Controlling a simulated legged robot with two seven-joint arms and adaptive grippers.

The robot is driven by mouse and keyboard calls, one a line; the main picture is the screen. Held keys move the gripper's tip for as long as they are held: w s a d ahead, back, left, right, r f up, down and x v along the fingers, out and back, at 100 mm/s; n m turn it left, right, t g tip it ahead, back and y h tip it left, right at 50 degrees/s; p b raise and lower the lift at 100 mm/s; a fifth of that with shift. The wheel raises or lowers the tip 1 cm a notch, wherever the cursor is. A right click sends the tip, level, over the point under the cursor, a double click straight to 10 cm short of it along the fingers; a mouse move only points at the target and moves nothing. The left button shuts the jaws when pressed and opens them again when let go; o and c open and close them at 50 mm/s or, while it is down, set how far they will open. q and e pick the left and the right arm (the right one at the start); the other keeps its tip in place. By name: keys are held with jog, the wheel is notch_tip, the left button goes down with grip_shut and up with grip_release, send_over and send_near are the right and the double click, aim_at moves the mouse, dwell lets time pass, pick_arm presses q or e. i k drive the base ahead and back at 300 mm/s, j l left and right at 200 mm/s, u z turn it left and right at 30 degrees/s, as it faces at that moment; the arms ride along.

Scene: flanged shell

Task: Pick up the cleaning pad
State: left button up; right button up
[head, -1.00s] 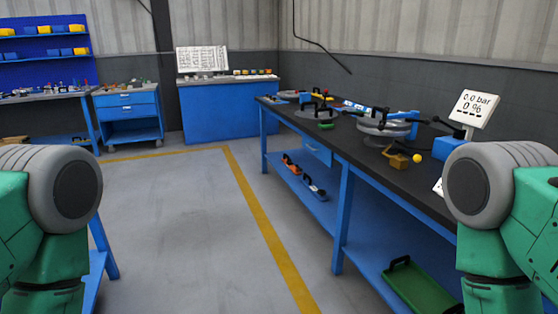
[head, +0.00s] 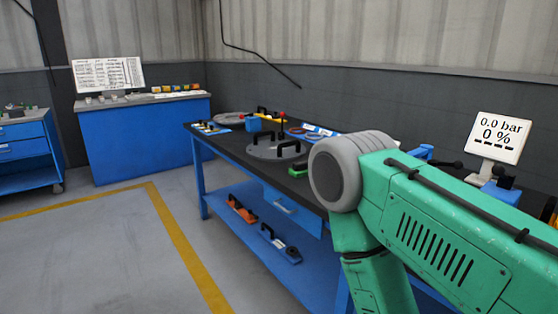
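I cannot tell for sure which item is the cleaning pad. A small green item (head: 298,168) lies on the dark-topped workbench (head: 240,172), partly hidden behind my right arm. On the bench's lower shelf are an orange item with a black handle (head: 241,210) and a blue one with a black handle and pale middle (head: 280,245). My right arm fills the right side of the head view, but its gripper is out of frame. My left arm and gripper are not in view.
Round grey plates with black handles (head: 265,150) stand on the workbench. A display reading 0.0 bar, 0 % (head: 498,137) stands at its right. A blue cabinet (head: 145,140) and a blue cart (head: 25,150) are at the back left. The floor at left is clear.

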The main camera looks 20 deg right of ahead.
aim_at(299, 169)
jog(key=i+j+z, duration=0.15)
jog(key=i+z, duration=0.35)
jog(key=i+j+z, duration=0.35)
jog(key=i+z, duration=0.15)
jog(key=i+j+z, duration=0.5)
